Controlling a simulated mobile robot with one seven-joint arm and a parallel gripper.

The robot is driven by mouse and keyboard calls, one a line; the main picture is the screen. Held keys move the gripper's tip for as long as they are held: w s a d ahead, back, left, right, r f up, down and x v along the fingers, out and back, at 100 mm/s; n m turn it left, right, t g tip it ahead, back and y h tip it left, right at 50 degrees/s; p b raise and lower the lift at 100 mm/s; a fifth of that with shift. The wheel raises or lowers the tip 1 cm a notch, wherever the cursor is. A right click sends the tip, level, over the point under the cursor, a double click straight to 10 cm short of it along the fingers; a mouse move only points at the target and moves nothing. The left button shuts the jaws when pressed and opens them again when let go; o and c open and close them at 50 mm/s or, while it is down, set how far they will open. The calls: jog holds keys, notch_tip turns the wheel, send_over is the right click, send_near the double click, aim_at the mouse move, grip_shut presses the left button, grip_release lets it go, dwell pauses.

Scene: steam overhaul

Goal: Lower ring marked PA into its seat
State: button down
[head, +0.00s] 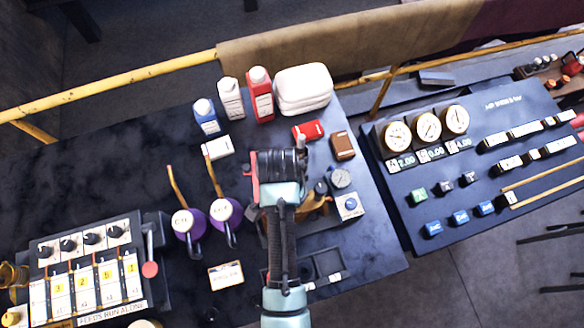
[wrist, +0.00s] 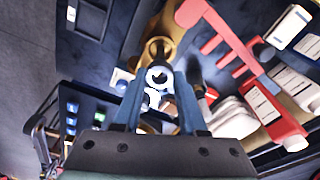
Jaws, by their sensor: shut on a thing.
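My gripper (wrist: 159,84) shows in the wrist view, its two blue fingers shut on a small pale metal ring (wrist: 157,74). No PA mark can be read on the ring. A brass-coloured body (wrist: 165,42) lies just beyond the ring, in line with the fingers. I cannot tell whether the ring touches it, and no seat can be made out clearly. In the head view my arm hides the fingers and the ring. Part of the brass-brown body (head: 314,204) shows just right of my arm.
A red toothed rack (wrist: 238,58) stands close beside the fingers. A pressure gauge (head: 340,177) and a brown box (head: 343,145) are right of my arm. Two purple oil cans (head: 188,222) stand left. Bottles (head: 260,94) and a white case (head: 303,88) are behind. The table's left rear is clear.

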jog(key=shift+f, duration=0.25)
jog(key=shift+f+b, duration=0.3)
jog(key=shift+f, duration=0.15)
jog(key=shift+f, duration=0.4)
jog(key=shift+f+b, duration=0.3)
jog(key=shift+b, duration=0.1)
jog(key=shift+f, duration=0.15)
jog(key=shift+f+b, duration=0.3)
jog(key=shift+f, duration=0.1)
jog(key=shift+f, duration=0.3)
dwell(0.5)
jog(key=shift+f+b, duration=0.45)
jog(key=shift+f, duration=0.05)
jog(key=shift+f, duration=0.5)
